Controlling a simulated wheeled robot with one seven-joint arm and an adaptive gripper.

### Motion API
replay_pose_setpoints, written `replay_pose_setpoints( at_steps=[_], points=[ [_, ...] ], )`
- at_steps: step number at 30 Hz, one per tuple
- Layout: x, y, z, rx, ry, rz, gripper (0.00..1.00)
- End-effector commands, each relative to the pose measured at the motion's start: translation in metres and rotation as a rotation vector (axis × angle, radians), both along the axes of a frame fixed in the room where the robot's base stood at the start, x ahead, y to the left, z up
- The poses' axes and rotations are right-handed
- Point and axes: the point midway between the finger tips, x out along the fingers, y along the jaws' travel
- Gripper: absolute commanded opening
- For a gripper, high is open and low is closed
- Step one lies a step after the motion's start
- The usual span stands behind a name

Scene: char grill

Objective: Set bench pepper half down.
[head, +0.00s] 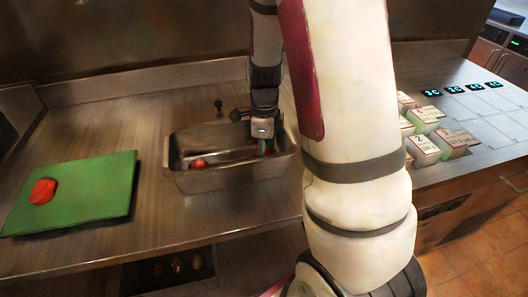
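A red pepper half (43,191) lies on the green cutting board (108,190) at the left of the bench. My gripper (262,146) points down at the right part of a metal pan (226,181), with its fingers at or inside the pan. Another red piece (198,164) shows inside the pan, to the left of my gripper. The fingertips are small and partly hidden by the pan, so I cannot tell whether they hold anything.
Several small labelled boxes (425,150) stand on the counter to the right, beside marked squares (480,105). A small dark knob (218,104) is behind the pan. An open shelf (170,270) sits below the bench. Bare bench (105,120) lies behind the board.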

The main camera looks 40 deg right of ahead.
Motion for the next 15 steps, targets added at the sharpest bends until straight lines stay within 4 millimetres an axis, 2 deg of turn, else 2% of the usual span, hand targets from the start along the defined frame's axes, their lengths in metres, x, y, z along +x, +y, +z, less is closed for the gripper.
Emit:
replay_pose_setpoints(
  at_steps=[5,8,15],
  points=[
    [0.0,0.0,0.006,-0.001,-0.002,0.0,0.7],
    [0.001,0.0,0.018,-0.002,-0.004,0.001,0.7],
    [0.001,0.0,0.067,-0.001,-0.006,0.002,0.7]
  ],
)
